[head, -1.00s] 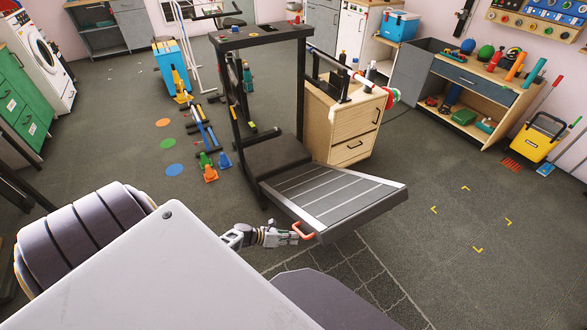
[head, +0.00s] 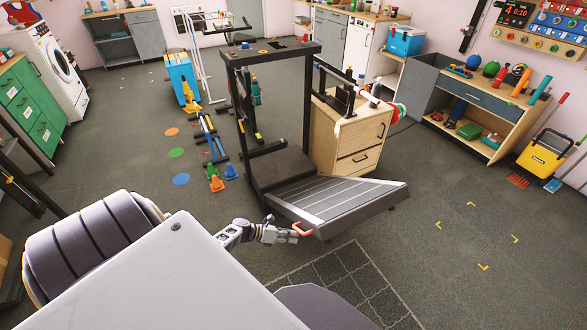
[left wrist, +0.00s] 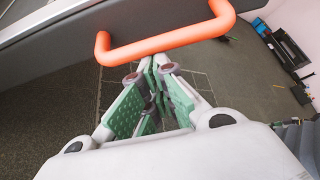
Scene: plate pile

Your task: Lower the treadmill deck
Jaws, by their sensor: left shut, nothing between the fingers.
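The treadmill stands mid-room in the head view, with a dark upright frame (head: 308,100). Its grey slatted deck (head: 350,197) reaches toward the lower right, with its outer end above the floor. An orange-red handle (head: 303,230) sits on the deck's near edge; it also shows large across the top of the left wrist view (left wrist: 165,42). My left gripper (head: 287,234) is at this handle, shut and empty. In the left wrist view its green-padded fingers (left wrist: 150,68) converge at the handle bar; contact is unclear. My right gripper is not in view.
A wooden cabinet (head: 350,140) stands close behind the treadmill. A dark floor mat (head: 345,285) lies in front. Open floor with yellow corner marks (head: 478,238) is at right.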

